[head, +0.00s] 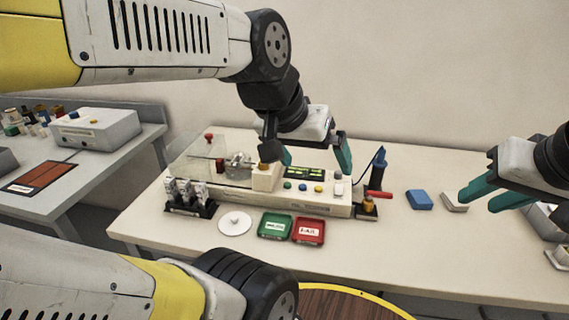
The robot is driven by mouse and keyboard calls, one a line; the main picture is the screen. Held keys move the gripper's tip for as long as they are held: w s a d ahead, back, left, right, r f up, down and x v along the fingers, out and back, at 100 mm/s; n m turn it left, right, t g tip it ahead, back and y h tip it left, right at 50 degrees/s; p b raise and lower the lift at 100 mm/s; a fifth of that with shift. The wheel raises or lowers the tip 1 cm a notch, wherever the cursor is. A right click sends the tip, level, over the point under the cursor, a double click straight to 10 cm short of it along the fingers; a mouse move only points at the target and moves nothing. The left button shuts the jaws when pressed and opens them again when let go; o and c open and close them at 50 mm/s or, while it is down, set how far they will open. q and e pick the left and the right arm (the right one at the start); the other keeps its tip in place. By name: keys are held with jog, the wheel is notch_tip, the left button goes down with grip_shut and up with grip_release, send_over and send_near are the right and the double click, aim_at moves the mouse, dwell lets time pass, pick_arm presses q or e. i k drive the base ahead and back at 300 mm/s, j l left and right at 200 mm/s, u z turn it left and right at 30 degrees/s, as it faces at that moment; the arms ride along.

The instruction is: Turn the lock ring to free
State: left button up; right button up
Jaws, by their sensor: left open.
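A white test unit (310,207) with buttons and a dark display stands on the table. A silver round fixture (238,166) sits on its left part, beside a clear cover (196,152). I cannot make out for sure which part is the lock ring. My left gripper (315,167) hangs over the unit with its teal fingers spread, right of the silver fixture, and nothing shows between them. My arm hides part of the unit's back. My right gripper (478,201) is at the right, above the table, with its fingers apart and empty.
Small bushings stand in a black rack (190,209). A white disc (235,223), a green tray (275,226) and a red tray (309,231) lie in front. A soldering-iron-like tool stand (366,208), blue block (419,200) and pale block (454,201) are right.

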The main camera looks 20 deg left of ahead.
aim_at(261, 166)
jog(key=u, duration=1.5)
